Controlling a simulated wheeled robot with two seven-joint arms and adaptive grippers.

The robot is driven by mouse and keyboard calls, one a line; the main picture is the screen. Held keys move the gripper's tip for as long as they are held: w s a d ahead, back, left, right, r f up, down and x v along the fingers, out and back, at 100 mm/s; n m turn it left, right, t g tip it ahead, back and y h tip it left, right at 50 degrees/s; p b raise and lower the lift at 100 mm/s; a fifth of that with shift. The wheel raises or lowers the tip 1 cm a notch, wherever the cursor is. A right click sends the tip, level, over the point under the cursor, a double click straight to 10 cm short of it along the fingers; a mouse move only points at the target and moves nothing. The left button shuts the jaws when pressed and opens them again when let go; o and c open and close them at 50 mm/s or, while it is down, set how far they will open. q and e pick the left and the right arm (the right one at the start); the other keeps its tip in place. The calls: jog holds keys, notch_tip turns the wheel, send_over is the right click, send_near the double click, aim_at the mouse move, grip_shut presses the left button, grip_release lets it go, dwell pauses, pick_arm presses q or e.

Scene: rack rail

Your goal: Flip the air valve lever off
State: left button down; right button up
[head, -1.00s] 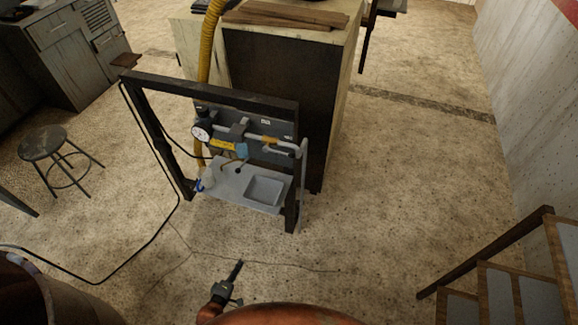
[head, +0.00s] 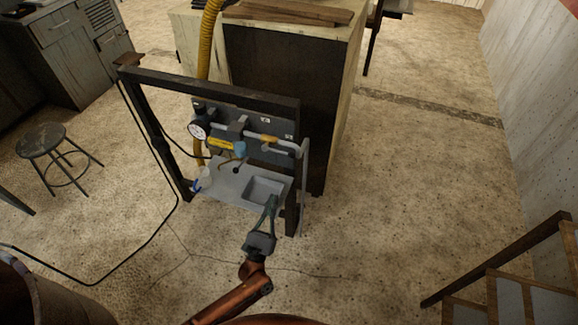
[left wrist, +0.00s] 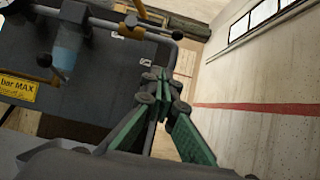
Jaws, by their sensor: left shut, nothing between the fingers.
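The air valve lever appears as a small orange-yellow handle (head: 270,139) on the grey pipe at the right of the rack panel. My left gripper (head: 273,200) is in front of the rack's shelf, below and apart from the lever. Its green fingers (left wrist: 160,85) are shut and empty, below and right of the lever in the wrist view. My right gripper is not in view.
A dark rack frame (head: 215,87) surrounds the panel. A shelf with a recessed tray (head: 263,188) juts out below. Stairs (head: 505,275) stand at right; a stool (head: 42,145) at left.

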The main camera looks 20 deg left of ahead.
pick_arm(q)
jog(key=shift+w, duration=0.1)
send_near(278, 151)
jog(key=w+d+f, duration=0.2)
jog(key=w, duration=0.3)
jog(key=r+p, duration=0.1)
jog(key=r, duration=0.1)
jog(key=w+r+p, duration=0.1)
jog(key=r, duration=0.1)
jog(key=shift+d+r, duration=0.1)
jog(key=shift+d, duration=0.1)
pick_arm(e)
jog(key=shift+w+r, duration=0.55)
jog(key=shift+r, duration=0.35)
pick_arm(q)
jog(key=shift+s, duration=0.1)
